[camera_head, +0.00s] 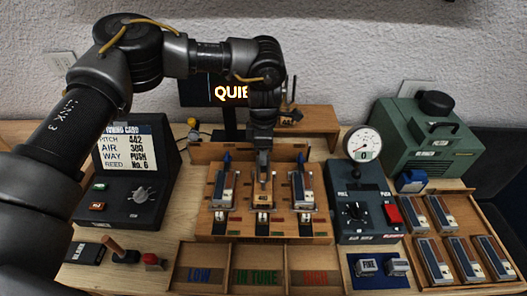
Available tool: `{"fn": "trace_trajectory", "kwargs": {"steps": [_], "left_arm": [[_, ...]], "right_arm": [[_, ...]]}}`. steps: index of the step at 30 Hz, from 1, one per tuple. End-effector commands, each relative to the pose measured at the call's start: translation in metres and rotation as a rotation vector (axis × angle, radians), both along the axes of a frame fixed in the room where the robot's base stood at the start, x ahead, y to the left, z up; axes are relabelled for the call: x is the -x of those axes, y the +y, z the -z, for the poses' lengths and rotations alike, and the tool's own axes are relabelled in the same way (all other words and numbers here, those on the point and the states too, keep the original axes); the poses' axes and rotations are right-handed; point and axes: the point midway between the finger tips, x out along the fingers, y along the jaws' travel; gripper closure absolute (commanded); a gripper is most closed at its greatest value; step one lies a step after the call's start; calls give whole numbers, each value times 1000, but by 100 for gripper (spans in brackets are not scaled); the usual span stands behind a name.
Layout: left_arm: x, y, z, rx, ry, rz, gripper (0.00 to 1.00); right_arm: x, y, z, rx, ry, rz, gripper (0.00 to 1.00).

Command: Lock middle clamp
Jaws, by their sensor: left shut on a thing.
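A wooden fixture (214,229) with three stations stands at the table's middle. My left gripper (264,178) comes down from above onto the middle station, behind that block. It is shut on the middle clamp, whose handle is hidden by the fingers. How far the clamp is turned cannot be told. My right gripper is out of view.
A dial box (363,225) with a gauge (363,144) stands right of the fixture, a sloped console (125,205) left. A sorting tray (283,249) lies in front. A green machine (425,139) and a rack of blocks (432,250) are at right.

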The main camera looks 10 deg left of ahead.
Motion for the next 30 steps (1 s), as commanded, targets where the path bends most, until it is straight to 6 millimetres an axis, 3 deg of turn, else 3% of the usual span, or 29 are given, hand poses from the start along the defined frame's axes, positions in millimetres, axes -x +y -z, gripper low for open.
{"fn": "trace_trajectory", "kwargs": {"steps": [7, 8, 12, 23, 30], "left_arm": [[-1, -1, -1, 3, -3, 1, 92], [-1, -1, -1, 3, -3, 1, 67], [-1, -1, -1, 2, -2, 0, 48], [0, 0, -4, 1, -1, 0, 47], [-1, -1, -43, 2, -5, -1, 47]], "right_arm": [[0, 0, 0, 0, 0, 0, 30], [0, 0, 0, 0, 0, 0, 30], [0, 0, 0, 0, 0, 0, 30], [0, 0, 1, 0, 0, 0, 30], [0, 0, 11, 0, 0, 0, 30]]}}
